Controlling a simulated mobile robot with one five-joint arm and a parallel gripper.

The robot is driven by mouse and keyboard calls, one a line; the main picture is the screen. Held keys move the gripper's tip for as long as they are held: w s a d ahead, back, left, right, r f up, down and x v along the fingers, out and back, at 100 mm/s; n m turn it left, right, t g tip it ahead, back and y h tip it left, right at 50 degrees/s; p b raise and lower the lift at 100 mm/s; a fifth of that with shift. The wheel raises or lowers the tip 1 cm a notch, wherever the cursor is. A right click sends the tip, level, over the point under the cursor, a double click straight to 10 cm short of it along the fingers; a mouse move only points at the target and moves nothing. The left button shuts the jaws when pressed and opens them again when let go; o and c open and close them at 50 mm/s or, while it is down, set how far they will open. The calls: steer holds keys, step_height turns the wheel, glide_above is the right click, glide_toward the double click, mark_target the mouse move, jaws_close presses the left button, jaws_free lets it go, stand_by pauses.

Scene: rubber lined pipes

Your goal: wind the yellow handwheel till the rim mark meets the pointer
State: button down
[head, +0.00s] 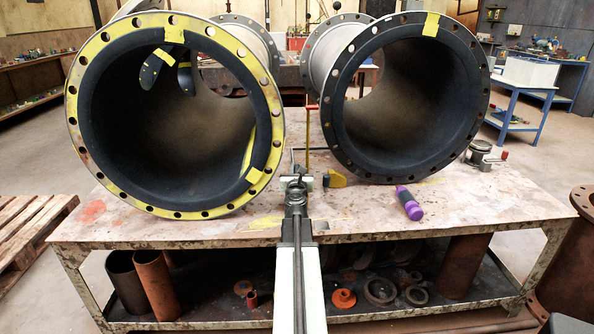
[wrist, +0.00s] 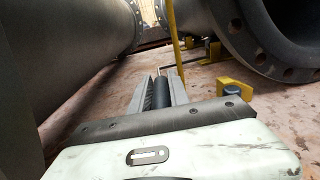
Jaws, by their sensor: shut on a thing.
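The yellow handwheel (head: 308,130) appears edge-on, as a thin upright yellow strip between the two big pipes. It also shows in the wrist view (wrist: 174,38), just beyond my jaws. My gripper (head: 297,180) is low over the bench in front of it. In the wrist view my gripper (wrist: 160,92) is shut on a dark, ribbed cylindrical handle (wrist: 160,93), which points toward me between the jaws. A thin bent grey rod (wrist: 168,66) shows beyond the jaws; I cannot tell if it is the pointer. The rim mark cannot be made out.
A yellow-rimmed flanged pipe (head: 95,185) stands close on the left, a dark flanged pipe (head: 482,95) on the right. A yellow block (head: 335,180) and a purple cylinder (head: 408,203) are on the worn bench (head: 460,215). The front right bench top is mostly free.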

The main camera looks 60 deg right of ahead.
steer(key=shift+d+r+n+t, duration=0.1)
steer(key=shift+d+n+t, duration=0.05)
steer(key=shift+n+t, duration=0.2)
